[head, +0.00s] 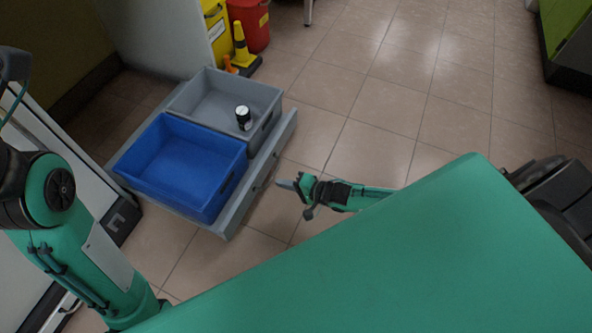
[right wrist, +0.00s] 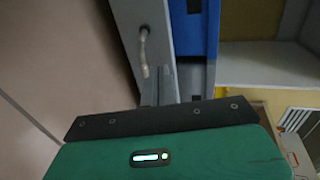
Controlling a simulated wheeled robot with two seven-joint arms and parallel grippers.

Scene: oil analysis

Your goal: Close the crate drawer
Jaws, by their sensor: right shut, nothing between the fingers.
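The crate drawer (head: 232,221) stands pulled out low above the floor, at the left of the head view. It carries a blue crate (head: 185,158) and a grey crate (head: 258,98). A small dark bottle with a white label (head: 243,117) is in the grey crate. My right gripper (head: 286,184) is shut and empty, just to the right of the drawer's front face; I cannot tell whether it touches. The right wrist view shows the drawer front with its handle (right wrist: 144,52) and part of the blue crate (right wrist: 208,28). My left gripper is out of view.
A yellow bin (head: 216,28), a red bin (head: 255,25) and a yellow cone (head: 242,48) stand behind the drawer. A white cabinet (head: 70,160) is at the left. The tiled floor to the right is clear.

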